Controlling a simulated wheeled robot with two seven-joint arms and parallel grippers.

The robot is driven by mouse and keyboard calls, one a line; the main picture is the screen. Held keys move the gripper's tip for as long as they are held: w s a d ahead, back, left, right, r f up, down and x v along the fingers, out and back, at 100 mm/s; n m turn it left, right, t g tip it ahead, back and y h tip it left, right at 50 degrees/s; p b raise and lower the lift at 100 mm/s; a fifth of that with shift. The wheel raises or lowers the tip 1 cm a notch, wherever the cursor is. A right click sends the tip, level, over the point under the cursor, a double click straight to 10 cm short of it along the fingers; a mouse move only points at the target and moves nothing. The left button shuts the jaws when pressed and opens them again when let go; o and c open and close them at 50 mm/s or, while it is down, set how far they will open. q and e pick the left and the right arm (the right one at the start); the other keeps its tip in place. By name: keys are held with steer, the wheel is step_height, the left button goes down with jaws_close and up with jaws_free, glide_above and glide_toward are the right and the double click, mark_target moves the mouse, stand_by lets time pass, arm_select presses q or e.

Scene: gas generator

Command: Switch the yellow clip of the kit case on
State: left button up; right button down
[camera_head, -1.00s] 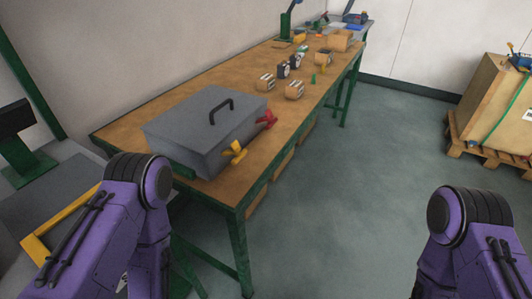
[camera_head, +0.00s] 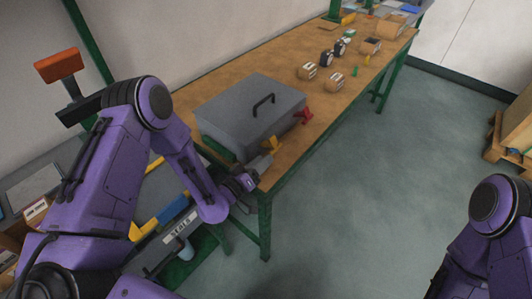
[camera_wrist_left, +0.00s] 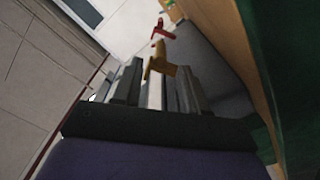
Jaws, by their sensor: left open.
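The grey kit case (camera_head: 235,105) with a black top handle lies closed near the table's front left corner. Its yellow clip (camera_head: 271,143) sticks out from the front side, and a red clip (camera_head: 304,115) sits farther along that side. My left gripper (camera_head: 262,163) is open, close beside the yellow clip at the table edge. In the left wrist view the yellow clip (camera_wrist_left: 159,66) shows just beyond the fingertips (camera_wrist_left: 155,78), and the red clip (camera_wrist_left: 160,32) is behind it. Contact with the clip cannot be told. My right gripper is out of view.
The wooden table (camera_head: 290,155) has green legs and runs away to the upper right. Several small parts (camera_head: 333,82) stand beyond the case.

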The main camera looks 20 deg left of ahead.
mark_target(260, 145)
arm_select(q)
steer(key=shift+x, duration=1.4)
jaws_close()
steer(key=shift+n, duration=0.3)
steer(key=shift+a+r+n, duration=0.15)
steer(key=shift+r+n, duration=0.4)
steer(key=shift+n, duration=0.65)
steer(key=n, duration=0.1)
steer(key=r+n, duration=0.1)
steer(key=n, duration=0.1)
steer(key=shift+w+a+r+n+b, duration=0.2)
steer(key=shift+a+n+b, duration=0.1)
steer(key=shift+b, duration=0.1)
steer(key=n, duration=0.2)
steer(key=a+r+n, duration=0.1)
steer(key=n, duration=0.2)
steer(key=shift+w+a+r+b, duration=0.15)
steer(key=shift+w+a+b, duration=0.1)
steer(key=shift+b, duration=0.05)
steer(key=shift+n, duration=0.3)
